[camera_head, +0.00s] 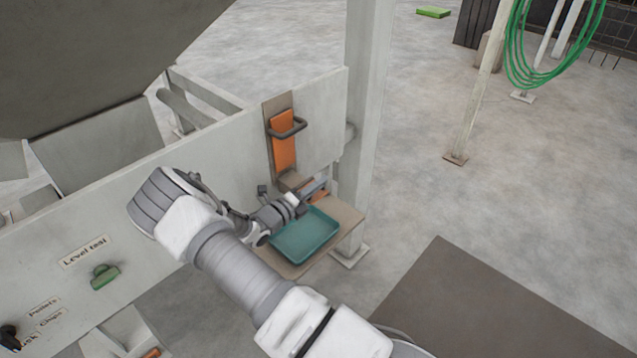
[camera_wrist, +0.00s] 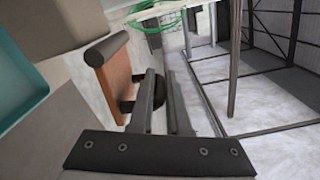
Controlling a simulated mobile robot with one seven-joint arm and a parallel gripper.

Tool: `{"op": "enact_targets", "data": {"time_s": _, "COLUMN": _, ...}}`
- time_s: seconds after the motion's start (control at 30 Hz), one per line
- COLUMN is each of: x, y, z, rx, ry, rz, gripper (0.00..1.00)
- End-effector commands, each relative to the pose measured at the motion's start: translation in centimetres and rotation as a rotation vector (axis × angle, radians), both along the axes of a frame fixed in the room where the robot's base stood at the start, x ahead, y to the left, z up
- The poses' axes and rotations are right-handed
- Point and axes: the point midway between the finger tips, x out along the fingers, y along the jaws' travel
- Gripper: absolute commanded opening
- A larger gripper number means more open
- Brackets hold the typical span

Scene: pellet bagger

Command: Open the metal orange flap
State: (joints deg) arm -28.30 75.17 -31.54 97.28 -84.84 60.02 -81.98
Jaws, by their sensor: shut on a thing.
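An orange metal flap (camera_wrist: 118,82) shows in the wrist view, with a dark rounded bar along one end and a dark handle (camera_wrist: 156,92) on its face. My gripper (camera_wrist: 163,88) has its fingers on both sides of that handle and is shut on it. In the head view, only a small orange part of the flap (camera_head: 319,196) shows beside my gripper (camera_head: 313,187), low on the pale machine panel above the tray. My wrist and fingers hide the rest of it. How far the flap stands open I cannot tell.
A second orange plate (camera_head: 284,153) with a dark bar handle is on the panel above. A teal tray (camera_head: 306,238) sits on a brown shelf (camera_head: 350,215) just below my gripper. A pale post (camera_head: 367,90) stands close by.

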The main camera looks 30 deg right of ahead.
Motion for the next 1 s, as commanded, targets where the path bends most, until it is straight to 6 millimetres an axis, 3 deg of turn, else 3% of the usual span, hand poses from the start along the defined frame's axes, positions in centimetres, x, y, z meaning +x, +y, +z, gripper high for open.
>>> {"op": "enact_targets", "data": {"time_s": 0.3, "x": 0.00, "y": 0.06, "z": 0.72, "rx": -0.043, "ry": 0.116, "rz": 0.001, "gripper": 0.00}}
{"op": "enact_targets", "data": {"time_s": 0.87, "x": 0.03, "y": 0.07, "z": 0.76, "rx": -0.050, "ry": 0.139, "rz": 0.001, "gripper": 0.00}}
{"op": "enact_targets", "data": {"time_s": 0.9, "x": 0.04, "y": 0.08, "z": 0.76, "rx": -0.050, "ry": 0.138, "rz": 0.001, "gripper": 0.22}}
{"op": "enact_targets", "data": {"time_s": 0.93, "x": 0.04, "y": 0.08, "z": 0.76, "rx": -0.050, "ry": 0.138, "rz": 0.001, "gripper": 0.27}}
{"op": "enact_targets", "data": {"time_s": 1.0, "x": 0.03, "y": 0.06, "z": 0.76, "rx": -0.050, "ry": 0.138, "rz": 0.001, "gripper": 0.27}}
